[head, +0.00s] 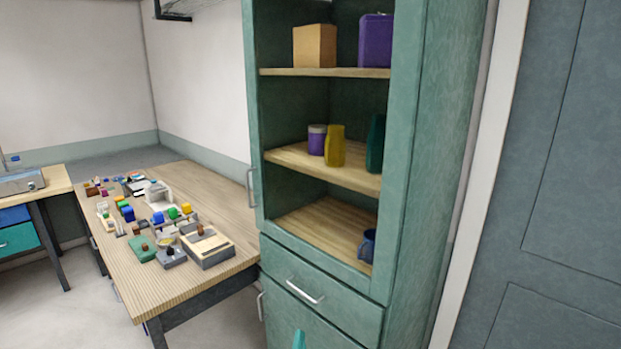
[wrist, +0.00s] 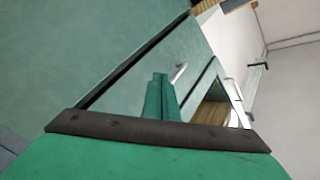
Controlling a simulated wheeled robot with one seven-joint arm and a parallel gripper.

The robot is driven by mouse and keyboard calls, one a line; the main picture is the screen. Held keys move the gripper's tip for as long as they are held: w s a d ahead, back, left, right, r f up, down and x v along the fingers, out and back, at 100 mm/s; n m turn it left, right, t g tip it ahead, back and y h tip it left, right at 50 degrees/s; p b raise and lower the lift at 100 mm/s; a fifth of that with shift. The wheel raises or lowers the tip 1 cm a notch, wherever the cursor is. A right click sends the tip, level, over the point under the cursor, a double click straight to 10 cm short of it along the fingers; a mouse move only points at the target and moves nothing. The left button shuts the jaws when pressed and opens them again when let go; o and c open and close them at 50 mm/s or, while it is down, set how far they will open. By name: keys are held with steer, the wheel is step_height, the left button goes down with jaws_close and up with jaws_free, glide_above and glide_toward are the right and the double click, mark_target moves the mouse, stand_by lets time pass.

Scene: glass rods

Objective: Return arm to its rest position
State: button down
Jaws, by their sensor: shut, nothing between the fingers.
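My gripper (wrist: 160,80) points into the wrist view from the bottom, its green fingers together with nothing between them. In the wrist view it is in front of the green cabinet (wrist: 100,40), whose front looks tilted there. In the head view only a small green tip (head: 299,340) shows at the bottom edge, in front of the cabinet's lower door. The rest of my arm is out of the head view.
The tall green cabinet (head: 409,150) has open shelves with boxes and containers, and a blue mug (head: 367,245) on the lowest shelf. A drawer handle (head: 305,292) sticks out below. A wooden table (head: 150,285) with many small items stands left. A grey-blue door (head: 560,180) is at right.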

steer(key=s+d+f+n, duration=0.2)
steer(key=s+f, duration=0.1)
steer(key=s, duration=0.7)
steer(key=s+d+f+n+g, duration=0.1)
steer(key=s+d+f+n, duration=0.15)
steer(key=s, duration=0.65)
steer(key=s+d+f+n, duration=0.2)
steer(key=s+d+f, duration=0.1)
steer(key=s, duration=0.7)
steer(key=s+a+r+n, duration=0.1)
steer(key=s+r, duration=0.4)
steer(key=s, duration=0.8)
steer(key=s+a+r+n+g, duration=0.1)
steer(key=s+a+r, duration=0.2)
steer(key=s, duration=1)
step_height(320, 180, up, 2)
steer(key=shift+r+g, duration=0.1)
steer(key=shift+g, duration=0.2)
steer(key=shift+a, duration=0.1)
